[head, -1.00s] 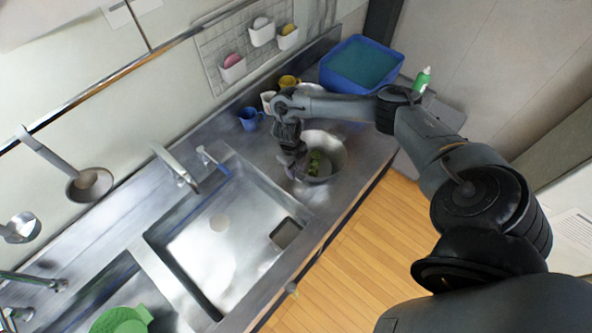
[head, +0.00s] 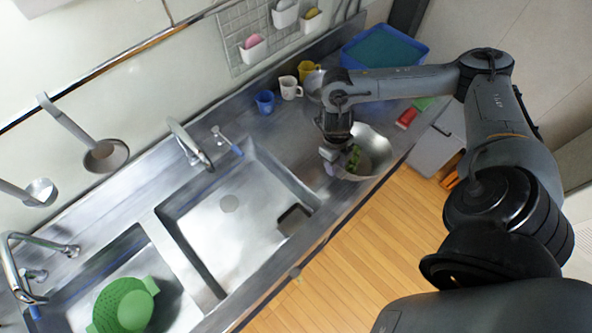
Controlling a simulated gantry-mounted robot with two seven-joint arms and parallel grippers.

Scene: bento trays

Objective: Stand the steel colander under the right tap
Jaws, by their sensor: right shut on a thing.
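The steel colander (head: 377,143) is a round, shiny bowl with green leaves (head: 354,158) inside, near the counter's front edge, right of the large sink. My right gripper (head: 331,158) is shut on its left rim. Whether the colander touches the counter is hard to tell. The right tap (head: 188,144) stands behind the large sink (head: 219,232), well left of the colander. My left gripper is out of view.
A green colander (head: 124,306) sits in the left sink, near the left tap (head: 24,266). A blue cup (head: 265,102), a white cup (head: 290,88) and a yellow cup (head: 306,69) stand at the back. A blue bin (head: 412,52) is at the far right.

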